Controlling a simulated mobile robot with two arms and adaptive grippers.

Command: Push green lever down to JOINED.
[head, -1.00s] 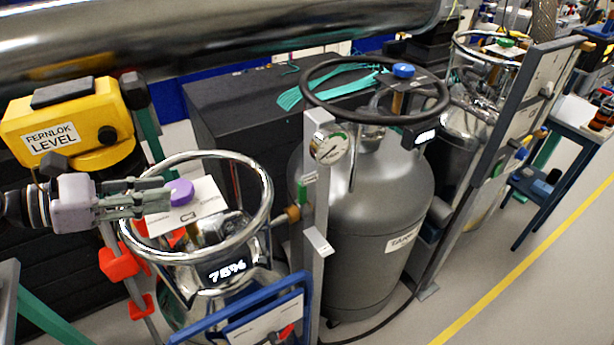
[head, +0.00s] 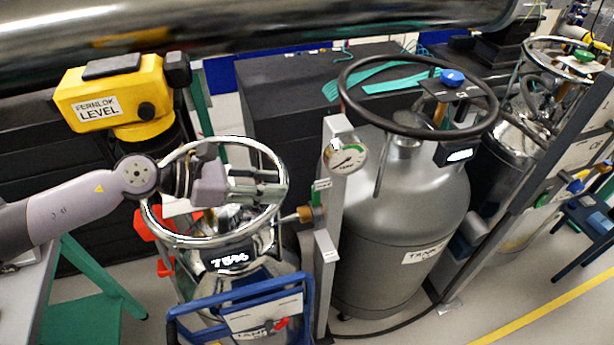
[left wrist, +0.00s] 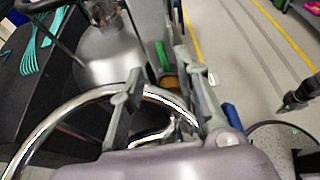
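The green lever (head: 316,198) stands upright on a brass valve (head: 304,215) at the grey post (head: 328,250). In the left wrist view the lever (left wrist: 162,55) shows beyond the fingertips, between them, above the brass fitting (left wrist: 169,82). My left gripper (head: 283,184) is over the right part of the chrome ring of the small dewar, pointing right toward the lever and apart from it. No JOINED marking is readable. My right gripper does not show in the head view.
The chrome ring (head: 163,230) lies under my left gripper. A pressure gauge (head: 346,157) sits on the post above the lever. A large grey tank (head: 400,250) stands to the right. A yellow level instrument (head: 113,97) is at left, a blue frame (head: 190,325) below.

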